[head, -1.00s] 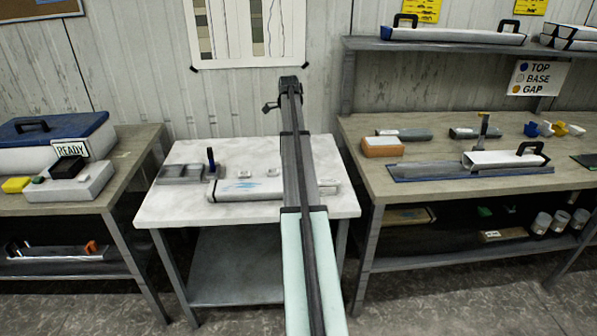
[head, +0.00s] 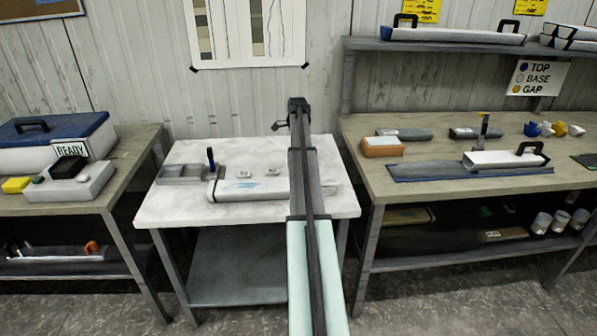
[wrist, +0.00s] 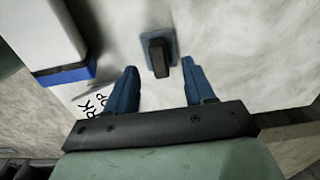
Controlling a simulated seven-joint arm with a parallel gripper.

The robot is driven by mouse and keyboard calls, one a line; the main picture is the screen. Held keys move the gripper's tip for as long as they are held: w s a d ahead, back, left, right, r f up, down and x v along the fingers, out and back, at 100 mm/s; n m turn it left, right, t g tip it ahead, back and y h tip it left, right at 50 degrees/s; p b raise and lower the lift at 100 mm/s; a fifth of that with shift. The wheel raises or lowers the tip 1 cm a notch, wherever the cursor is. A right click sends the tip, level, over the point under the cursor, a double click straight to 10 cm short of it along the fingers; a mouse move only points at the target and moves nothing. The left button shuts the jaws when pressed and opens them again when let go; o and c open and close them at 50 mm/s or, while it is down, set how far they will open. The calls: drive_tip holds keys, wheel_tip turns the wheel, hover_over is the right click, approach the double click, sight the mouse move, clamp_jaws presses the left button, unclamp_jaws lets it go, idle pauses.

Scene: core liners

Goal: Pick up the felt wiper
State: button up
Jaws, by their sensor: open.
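What looks like the felt wiper, a small blue-grey block with a dark raised grip (wrist: 158,54), lies on the pale tabletop in the wrist view. My gripper (wrist: 160,64) is open, its two blue fingers apart to the left and right of the block. The block shows between and just beyond the fingertips, and nothing is held. I cannot tell the height of the fingers above the table. In the head view my arm covers part of the middle table, and I cannot make out the wiper or the fingers there.
A white liner with a blue end (wrist: 68,74) and a lettered card (wrist: 97,101) lie left of the fingers. In the head view, a long pale liner (head: 225,190), grey tray (head: 182,174) and upright marker (head: 211,160) occupy the marble table (head: 175,214). Its front strip looks clear.

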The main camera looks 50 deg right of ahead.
drive_tip(key=shift+s+f, duration=0.15)
drive_tip(key=shift+f, duration=2.4)
clamp_jaws()
